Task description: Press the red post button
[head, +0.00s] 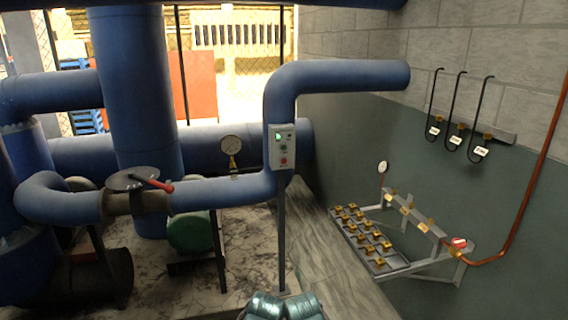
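A light grey control box (281,147) stands upright on a thin grey post (282,235), in the middle of the head view. A small red button (284,161) is on the lower part of its face. A green light or button (278,136) shows near its top. The box face is small, and I cannot read its labels. Nothing is seen touching the box.
Large blue pipes (340,76) run behind and above the box. On the right, a wall rack (410,268) holds several brass fittings, and hoses (478,110) hang above.

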